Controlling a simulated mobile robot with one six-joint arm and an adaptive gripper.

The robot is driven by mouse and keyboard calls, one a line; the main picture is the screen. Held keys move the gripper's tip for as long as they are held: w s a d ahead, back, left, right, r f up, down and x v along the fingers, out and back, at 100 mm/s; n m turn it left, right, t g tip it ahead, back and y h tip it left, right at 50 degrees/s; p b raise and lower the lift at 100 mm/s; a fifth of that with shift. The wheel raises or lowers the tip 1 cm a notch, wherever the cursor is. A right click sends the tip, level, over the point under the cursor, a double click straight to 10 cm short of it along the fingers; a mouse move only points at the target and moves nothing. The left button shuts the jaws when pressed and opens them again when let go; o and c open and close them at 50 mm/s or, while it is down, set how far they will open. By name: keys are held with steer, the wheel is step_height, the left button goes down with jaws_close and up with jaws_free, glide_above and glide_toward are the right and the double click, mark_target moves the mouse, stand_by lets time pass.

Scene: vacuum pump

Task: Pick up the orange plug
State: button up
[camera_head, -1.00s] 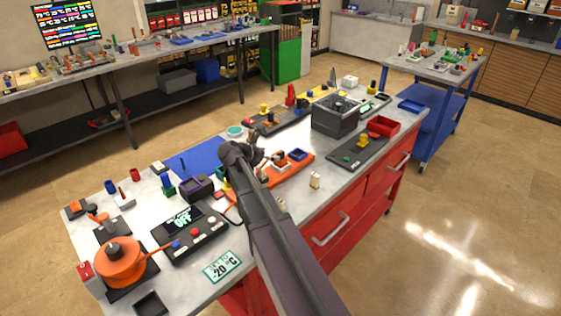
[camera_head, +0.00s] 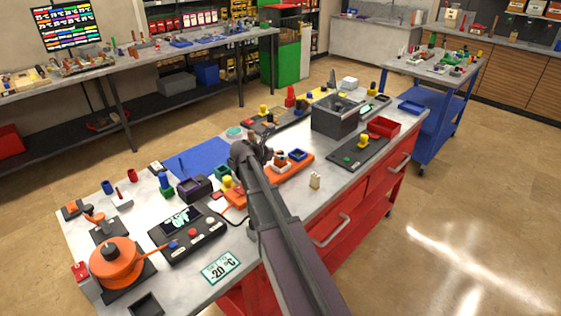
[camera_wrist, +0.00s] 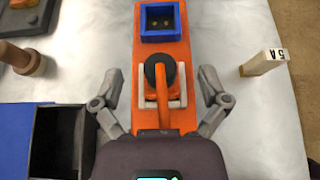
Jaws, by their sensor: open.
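The orange plug (camera_wrist: 164,80) has a black round top and an orange cable or handle running toward the bottom of the wrist view. It sits in a pale holder on a long orange board (camera_wrist: 185,20). My gripper (camera_wrist: 165,92) is open, with one grey finger on each side of the plug and clear gaps to both. In the head view the plug (camera_head: 281,160) shows beside my gripper (camera_head: 259,154), partly crowded by it. Its lower part is hidden in the wrist view by my gripper body.
A blue square socket (camera_wrist: 163,21) stands on the board beyond the plug. A pale 5A block (camera_wrist: 264,61) stands to the right, and a black open box (camera_wrist: 62,140) to the left. A grey bin (camera_head: 335,116) and red tray (camera_head: 383,127) stand further right on the bench.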

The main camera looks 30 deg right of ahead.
steer(key=c, duration=1.3)
steer(key=shift+r, duration=0.1)
steer(key=shift+r+p, duration=1)
steer(key=shift+p, duration=0.1)
steer(key=shift+r+p, duration=0.8)
steer(key=shift+p, duration=0.05)
steer(key=s+a, duration=0.3)
steer(key=s, duration=0.1)
steer(key=s+a, duration=0.3)
steer(key=s, duration=0.1)
steer(key=s+a+r+p, duration=0.1)
steer(key=s+a, duration=0.2)
steer(key=s, duration=0.2)
steer(key=shift+a+r, duration=0.1)
steer(key=shift+a, duration=0.15)
